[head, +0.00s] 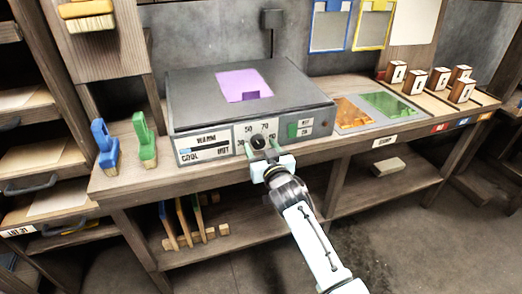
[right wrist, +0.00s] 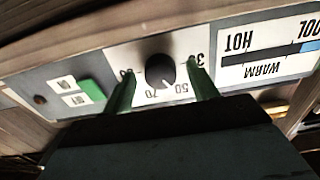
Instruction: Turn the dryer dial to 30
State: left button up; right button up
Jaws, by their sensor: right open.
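The dryer (head: 290,84) is a dark grey box on the bench, with a purple sheet on its top. Its black round dial (head: 258,142) sits on a white panel at the front; 50 and 70 show above it. In the right wrist view the dial (right wrist: 160,71) appears upside down, and its pointer seems to face between 50 and 70, though it is small. My right gripper (head: 263,148) is open, with one green finger on each side of the dial. Contact with the dial cannot be told. My left gripper is not in view.
A WARM/COOL/HOT gauge (head: 205,149) is left of the dial, and a green switch (head: 292,130) is right of it. Blue (head: 104,145) and green (head: 144,140) handled tools stand at the bench's left.

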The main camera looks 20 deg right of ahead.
jog(key=shift+w, duration=0.2)
jog(key=c, duration=1)
